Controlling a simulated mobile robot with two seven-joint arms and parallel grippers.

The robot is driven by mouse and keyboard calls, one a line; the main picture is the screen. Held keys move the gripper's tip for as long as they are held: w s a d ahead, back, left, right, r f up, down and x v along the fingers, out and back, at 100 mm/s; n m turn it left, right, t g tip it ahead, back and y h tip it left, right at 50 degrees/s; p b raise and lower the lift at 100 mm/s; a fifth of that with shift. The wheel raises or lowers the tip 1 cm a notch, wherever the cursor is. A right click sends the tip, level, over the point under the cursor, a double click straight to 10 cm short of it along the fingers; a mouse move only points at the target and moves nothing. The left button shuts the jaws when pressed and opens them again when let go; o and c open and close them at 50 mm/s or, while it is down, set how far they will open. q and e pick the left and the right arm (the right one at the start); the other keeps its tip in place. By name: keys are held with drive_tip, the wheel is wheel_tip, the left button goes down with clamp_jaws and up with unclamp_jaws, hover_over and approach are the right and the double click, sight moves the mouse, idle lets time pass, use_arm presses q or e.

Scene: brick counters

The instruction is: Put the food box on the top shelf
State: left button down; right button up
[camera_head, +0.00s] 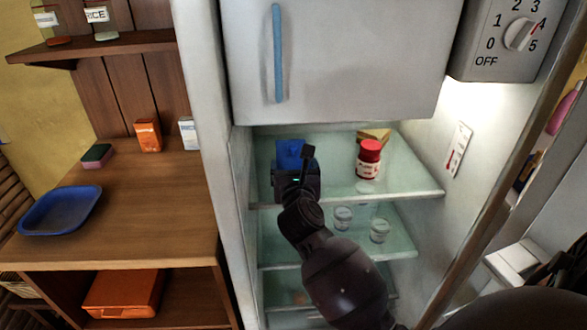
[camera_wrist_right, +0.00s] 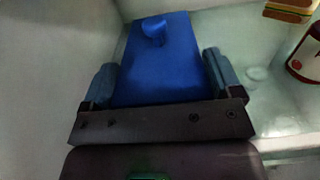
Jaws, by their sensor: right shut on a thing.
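The blue food box (camera_head: 290,152) is at the left end of the top glass shelf (camera_head: 405,180) inside the open fridge. It also shows in the right wrist view (camera_wrist_right: 160,65), lying between the two fingers. My right gripper (camera_head: 296,172) reaches into the fridge and is shut on the food box. In the right wrist view, its fingers (camera_wrist_right: 158,85) flank the box on both sides. Whether the box touches the shelf I cannot tell. My left gripper is not in view.
A jar with a red lid (camera_head: 369,158) stands on the top shelf, with a yellowish wedge (camera_head: 375,135) behind it. Small cups (camera_head: 343,217) stand on the shelf below. The fridge's left wall is close to the box. A wooden counter (camera_head: 150,200) with a blue tray (camera_head: 60,210) is left.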

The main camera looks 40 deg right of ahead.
drive_tip(key=o, duration=0.8)
drive_tip(key=shift+f, duration=0.15)
drive_tip(key=shift+c, duration=0.2)
drive_tip(key=shift+s+a+r, duration=0.1)
drive_tip(key=shift+r, duration=0.1)
drive_tip(key=v, duration=1.1)
drive_tip(key=shift+s+a+p, duration=0.2)
drive_tip(key=shift+s+p, duration=0.1)
drive_tip(key=shift+s, duration=0.05)
